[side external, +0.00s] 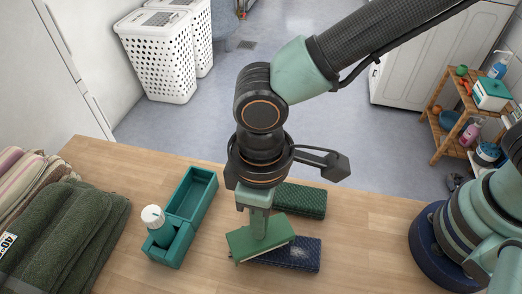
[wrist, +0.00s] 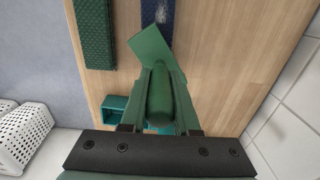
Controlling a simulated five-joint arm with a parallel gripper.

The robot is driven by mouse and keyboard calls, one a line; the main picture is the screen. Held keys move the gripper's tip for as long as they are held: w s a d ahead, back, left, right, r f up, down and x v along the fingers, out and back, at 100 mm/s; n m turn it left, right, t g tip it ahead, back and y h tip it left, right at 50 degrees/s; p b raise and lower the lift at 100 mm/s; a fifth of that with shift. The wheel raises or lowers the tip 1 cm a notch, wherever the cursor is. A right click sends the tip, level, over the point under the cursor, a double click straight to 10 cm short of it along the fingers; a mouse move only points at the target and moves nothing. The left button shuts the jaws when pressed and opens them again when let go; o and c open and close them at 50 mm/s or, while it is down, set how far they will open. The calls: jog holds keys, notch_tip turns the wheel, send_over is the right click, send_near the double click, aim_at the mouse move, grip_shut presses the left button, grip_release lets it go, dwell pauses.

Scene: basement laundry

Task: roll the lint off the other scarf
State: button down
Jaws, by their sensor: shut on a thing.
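My gripper (side external: 258,222) is shut on the handle of a green lint tool (side external: 262,238), whose broad flat head points down and to the side. The wrist view shows the handle between the fingers (wrist: 160,100) and the flat green head (wrist: 150,45) beyond them. A folded navy scarf (side external: 303,256) lies under and beside the head, partly hidden by it; I cannot tell whether they touch. Pale lint shows on the navy scarf in the wrist view (wrist: 160,12). A folded dark green scarf (side external: 302,200) lies behind it, also in the wrist view (wrist: 95,35), with no clear lint.
Folded dark green towels (side external: 75,235) lie at the left. The wooden table (side external: 365,225) is bare to the right of the scarves.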

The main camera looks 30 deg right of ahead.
jog(key=shift+s+d, duration=3.1)
jog(key=shift+d, duration=0.3)
notch_tip(320, 180, up, 8)
jog(key=w+d+m, duration=0.5)
jog(key=w+d, duration=0.5)
jog(key=w, duration=0.3)
jog(key=w+d+m, duration=0.2)
jog(key=w+d, duration=0.1)
jog(key=d, duration=0.4)
jog(key=w+d+f+m, duration=0.1)
jog(key=w+d+m, duration=0.1)
jog(key=d, duration=0.6)
jog(key=shift+w+d+f, duration=0.25)
jog(key=shift+w+d, duration=0.05)
jog(key=shift+w, duration=0.25)
